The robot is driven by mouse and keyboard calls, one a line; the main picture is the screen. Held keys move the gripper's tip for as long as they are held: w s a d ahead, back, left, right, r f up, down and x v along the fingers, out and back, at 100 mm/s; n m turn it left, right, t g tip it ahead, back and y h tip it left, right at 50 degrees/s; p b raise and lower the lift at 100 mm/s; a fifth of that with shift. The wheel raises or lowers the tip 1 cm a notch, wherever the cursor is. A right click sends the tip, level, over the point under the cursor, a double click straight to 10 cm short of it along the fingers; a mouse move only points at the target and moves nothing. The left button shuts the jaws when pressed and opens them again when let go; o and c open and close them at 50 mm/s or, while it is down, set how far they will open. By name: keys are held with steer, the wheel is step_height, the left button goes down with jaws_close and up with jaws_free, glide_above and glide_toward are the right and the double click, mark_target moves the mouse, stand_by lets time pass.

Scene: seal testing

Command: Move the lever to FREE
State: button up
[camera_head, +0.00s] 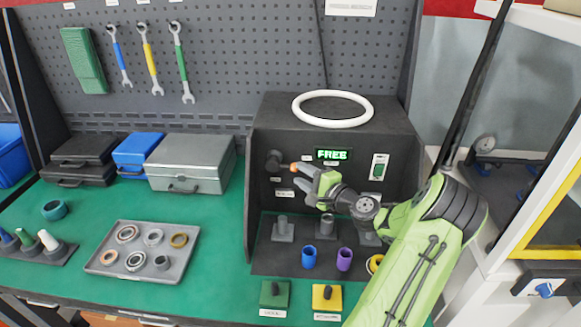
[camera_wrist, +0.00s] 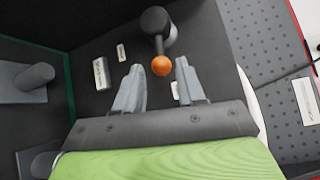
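The lever has a dark round hub (camera_head: 273,160) and an orange ball knob (camera_head: 294,167) on the front panel of the dark test box (camera_head: 262,205). The lever points right and slightly down in the head view. The lit green display (camera_head: 333,154) reads FREE. My gripper (camera_head: 303,183) is just right of and below the knob. In the wrist view the hub (camera_wrist: 156,22) is at the top, and the orange knob (camera_wrist: 161,66) appears between the tips of my open gripper (camera_wrist: 158,72), with a gap on each side. How deep the knob sits between the fingers is unclear.
A white ring (camera_head: 333,121) lies on the box. A green switch (camera_head: 379,167) is on its panel at right. Grey posts (camera_head: 283,229), a blue cup (camera_head: 309,257) and a purple cup (camera_head: 344,259) stand below my arm. A grey parts tray (camera_head: 185,275) is at left.

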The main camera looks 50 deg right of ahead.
mark_target(293, 169)
steer(key=w, duration=0.6)
steer(key=shift+w+d+f, duration=0.15)
steer(key=shift+d+f, duration=0.1)
steer(key=shift+d, duration=0.05)
jaws_close()
